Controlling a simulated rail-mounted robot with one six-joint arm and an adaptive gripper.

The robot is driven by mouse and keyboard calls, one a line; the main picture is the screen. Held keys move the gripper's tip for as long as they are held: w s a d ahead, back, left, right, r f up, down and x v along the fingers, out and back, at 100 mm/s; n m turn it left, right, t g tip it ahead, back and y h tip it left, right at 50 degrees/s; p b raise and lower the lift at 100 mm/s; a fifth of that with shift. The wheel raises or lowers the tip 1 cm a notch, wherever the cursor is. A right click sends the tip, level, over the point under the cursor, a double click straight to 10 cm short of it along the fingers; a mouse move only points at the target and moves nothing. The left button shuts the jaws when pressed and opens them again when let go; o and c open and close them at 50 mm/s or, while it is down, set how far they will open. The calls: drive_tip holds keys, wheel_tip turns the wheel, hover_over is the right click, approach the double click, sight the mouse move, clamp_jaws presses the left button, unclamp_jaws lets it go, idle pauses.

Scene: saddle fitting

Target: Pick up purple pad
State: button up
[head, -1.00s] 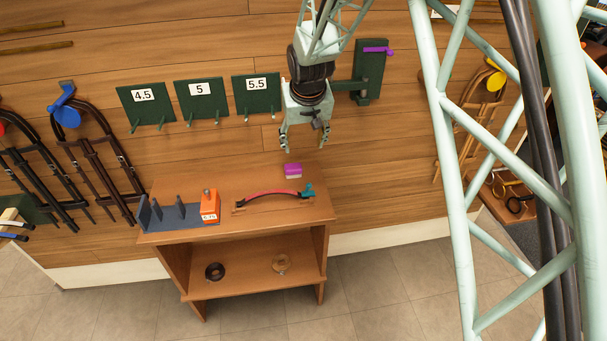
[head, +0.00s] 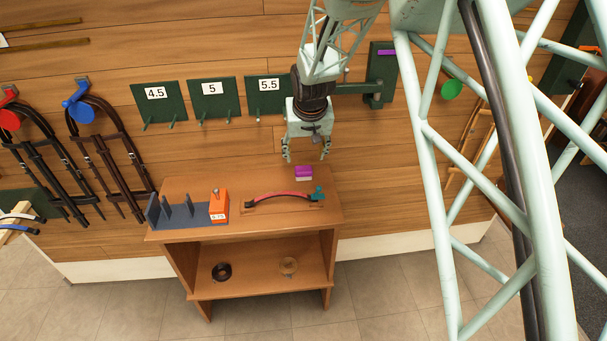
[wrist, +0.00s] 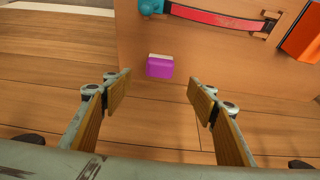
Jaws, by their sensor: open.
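The purple pad (head: 303,170) is a small block with a purple top over a whitish layer. It sits on the wooden bench top near its back right edge. In the wrist view the pad (wrist: 159,68) lies ahead of the fingers, between their lines and a little left of centre. My gripper (head: 307,158) is open and empty, above and just behind the pad. In the wrist view my gripper's fingertips (wrist: 158,88) are wide apart and do not touch the pad.
A red strap piece with a teal end (head: 283,195) lies in front of the pad. An orange block (head: 219,205) and a grey slotted holder (head: 168,220) stand to the left on the bench (head: 250,222). Numbered green panels (head: 212,100) hang on the wall behind.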

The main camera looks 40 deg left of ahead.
sight(304, 170)
drive_tip(key=shift+b+x, duration=0.5)
drive_tip(key=shift+x, duration=2.8)
drive_tip(key=shift+b+x, duration=0.75)
drive_tip(key=shift+x, duration=1.85)
drive_tip(key=c, duration=0.9)
